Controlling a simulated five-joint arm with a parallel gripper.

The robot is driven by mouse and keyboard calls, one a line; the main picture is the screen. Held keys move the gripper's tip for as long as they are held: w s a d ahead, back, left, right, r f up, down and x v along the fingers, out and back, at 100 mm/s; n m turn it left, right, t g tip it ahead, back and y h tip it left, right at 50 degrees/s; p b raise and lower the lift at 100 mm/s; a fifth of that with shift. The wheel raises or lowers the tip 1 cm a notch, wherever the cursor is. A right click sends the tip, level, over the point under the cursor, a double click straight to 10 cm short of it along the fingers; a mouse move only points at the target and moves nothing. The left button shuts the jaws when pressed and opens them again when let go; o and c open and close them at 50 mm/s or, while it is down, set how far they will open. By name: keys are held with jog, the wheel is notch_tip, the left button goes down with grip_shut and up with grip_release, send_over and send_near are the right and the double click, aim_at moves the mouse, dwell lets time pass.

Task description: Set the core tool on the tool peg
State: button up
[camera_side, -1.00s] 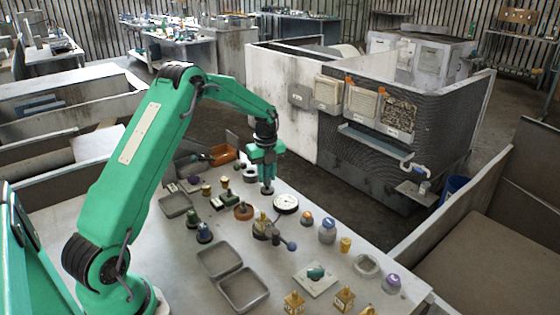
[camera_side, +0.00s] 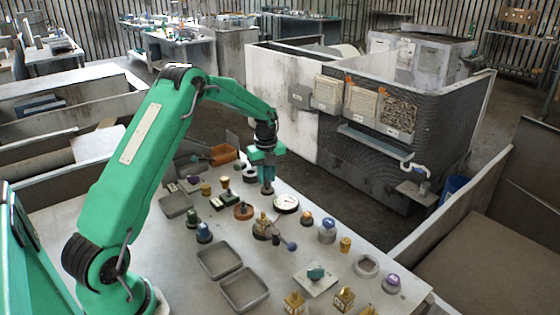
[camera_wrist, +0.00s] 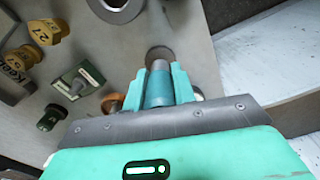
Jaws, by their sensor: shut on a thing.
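A brown-grey round patch (camera_wrist: 160,54) shows just beyond the tool's end in the wrist view. I cannot make out the tool peg for sure; it may be hidden by the tool.
A white dial gauge (camera_side: 286,203) is close right of the tool. A copper-brown ring piece (camera_side: 243,211) is left, and a dark ring (camera_side: 250,175) behind. Two grey trays (camera_side: 243,289) lie in front. Yellow numbered pieces (camera_wrist: 47,31) stand left in the wrist view.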

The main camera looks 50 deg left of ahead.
jog(key=shift+f, duration=0.65)
jog(key=o, duration=1.1)
jog(key=shift+o, duration=0.3)
jog(key=o, duration=0.3)
jog(key=shift+o, duration=0.2)
jog(key=shift+r, duration=0.1)
jog(key=shift+r, duration=3.55)
jog(key=shift+r, duration=0.1)
